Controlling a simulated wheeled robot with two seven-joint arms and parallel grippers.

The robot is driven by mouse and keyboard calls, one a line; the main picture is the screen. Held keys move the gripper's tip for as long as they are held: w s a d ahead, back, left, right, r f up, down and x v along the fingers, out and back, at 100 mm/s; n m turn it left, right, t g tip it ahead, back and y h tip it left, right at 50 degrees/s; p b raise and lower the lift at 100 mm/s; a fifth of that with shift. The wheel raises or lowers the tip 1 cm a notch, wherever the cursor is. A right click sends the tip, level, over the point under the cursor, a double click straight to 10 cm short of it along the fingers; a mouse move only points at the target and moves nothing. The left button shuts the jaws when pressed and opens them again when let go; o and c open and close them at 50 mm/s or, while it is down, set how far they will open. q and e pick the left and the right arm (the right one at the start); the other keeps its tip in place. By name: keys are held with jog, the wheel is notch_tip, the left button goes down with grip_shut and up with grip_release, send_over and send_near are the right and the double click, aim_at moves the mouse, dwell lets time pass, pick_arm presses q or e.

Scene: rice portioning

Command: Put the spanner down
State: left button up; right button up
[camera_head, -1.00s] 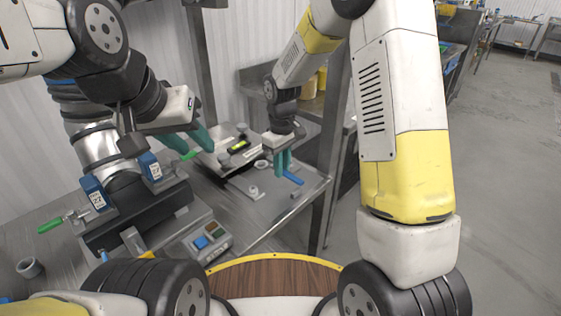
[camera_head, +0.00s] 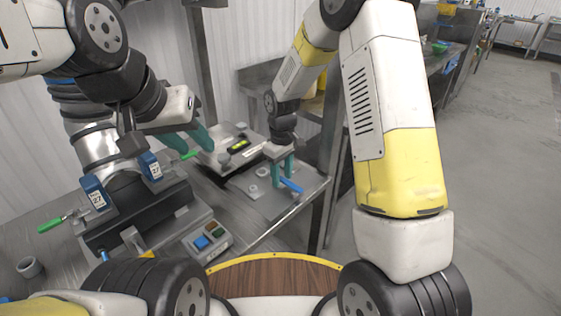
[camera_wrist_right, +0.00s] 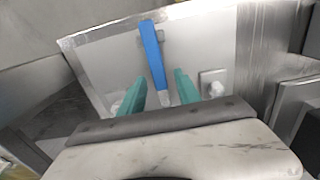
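The spanner has a blue handle (camera_head: 291,185). It also shows in the right wrist view (camera_wrist_right: 153,55), its metal end between my fingers. It appears to rest on a grey metal plate (camera_head: 246,190) on the bench. My right gripper (camera_head: 283,170) is low over the plate with its teal fingers apart. In the right wrist view my right gripper (camera_wrist_right: 160,88) shows a gap on each side of the spanner. My left gripper (camera_head: 192,142) has teal fingers beside a small green handle (camera_head: 189,155); whether it grips that is unclear.
A machine with blue clamps (camera_head: 94,193) stands left on the bench. A control box with a blue button (camera_head: 201,243) is in front of it. A pale tray with a black and yellow item (camera_head: 238,144) lies behind. A small grey cup (camera_head: 29,267) stands at far left.

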aim_at(282, 178)
notch_tip(282, 178, up, 12)
jog(key=s+d+r+m+t+y, duration=0.15)
jog(key=s+d+r+m, duration=0.25)
jog(key=s+d+r, duration=0.45)
jog(key=s+d+r+m+t, duration=0.1)
jog(key=s+r+m+t, duration=0.1)
jog(key=s, duration=0.5)
jog(key=s+d+r+m+t, duration=0.2)
jog(key=s+r, duration=0.2)
jog(key=s, duration=0.2)
jog(key=shift+s+t+y, duration=0.35)
